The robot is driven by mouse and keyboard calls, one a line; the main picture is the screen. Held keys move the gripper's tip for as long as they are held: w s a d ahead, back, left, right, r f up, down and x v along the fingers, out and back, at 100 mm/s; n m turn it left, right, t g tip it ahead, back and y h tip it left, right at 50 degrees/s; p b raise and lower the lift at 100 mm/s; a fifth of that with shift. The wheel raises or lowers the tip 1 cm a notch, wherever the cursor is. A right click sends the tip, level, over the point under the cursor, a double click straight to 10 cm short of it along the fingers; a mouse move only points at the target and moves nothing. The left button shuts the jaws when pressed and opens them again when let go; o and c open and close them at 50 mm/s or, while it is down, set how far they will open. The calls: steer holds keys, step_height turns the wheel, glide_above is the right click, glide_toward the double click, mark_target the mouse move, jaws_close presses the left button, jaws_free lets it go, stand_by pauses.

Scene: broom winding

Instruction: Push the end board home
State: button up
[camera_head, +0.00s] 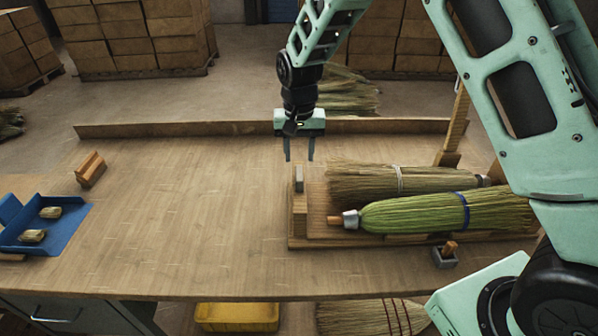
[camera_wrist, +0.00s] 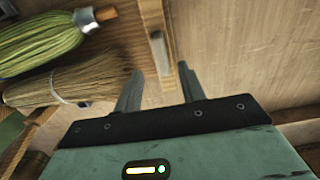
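The wooden end board (camera_head: 299,214) stands upright at the left end of the wooden cradle (camera_head: 400,240), with a small grey plate (camera_head: 299,179) at its far end. My gripper (camera_head: 299,157) is open and empty, pointing down just beyond and above that plate. In the wrist view the end board (camera_wrist: 153,18) and plate (camera_wrist: 160,50) lie ahead of the two parted fingers (camera_wrist: 159,72); I cannot tell whether they touch. A green broom (camera_head: 415,213) with a blue band lies in the cradle. Its wooden stub (camera_head: 335,220) points at the end board, with a gap between.
A tan broom (camera_head: 370,184) lies behind the green one. A grey holder (camera_head: 445,258) with a wooden peg stands in front of the cradle. A wooden block (camera_head: 90,169) and a blue tray (camera_head: 55,238) are at the left. The table's middle left is clear. A low ledge (camera_head: 200,129) runs along the back.

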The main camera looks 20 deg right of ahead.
mark_target(299, 173)
step_height(299, 173, down, 8)
steer(key=shift+r+p, duration=0.1)
steer(key=shift+p, duration=0.6)
